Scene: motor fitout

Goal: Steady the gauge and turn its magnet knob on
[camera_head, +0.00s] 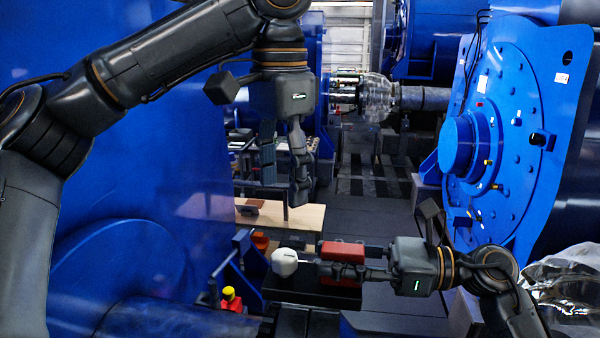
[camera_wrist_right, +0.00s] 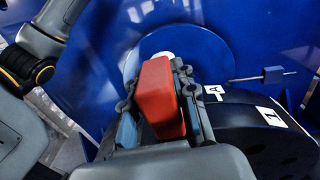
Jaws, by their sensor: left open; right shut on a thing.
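A red block (camera_head: 343,252), which looks like the gauge's magnet base, is between the fingers of my right gripper (camera_head: 326,271). The right wrist view shows the red block (camera_wrist_right: 162,95) large between the two fingers (camera_wrist_right: 160,100), which are shut on it. A round white part (camera_head: 284,261), probably the gauge's dial, is just left of the right fingertips; only a bit of white (camera_wrist_right: 162,55) shows behind the block in the wrist view. My left gripper (camera_head: 302,188) points down, open and empty, above and apart from the block. I cannot make out the magnet knob.
A black curved surface with white labels (camera_wrist_right: 270,116) lies below the block. A thin rod with a blue-grey end (camera_wrist_right: 275,75) stands beside it. A wooden board (camera_head: 285,216) lies behind. Large blue machines (camera_head: 150,190) stand left and right (camera_head: 530,120); a yellow-topped red part (camera_head: 230,298) is lower left.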

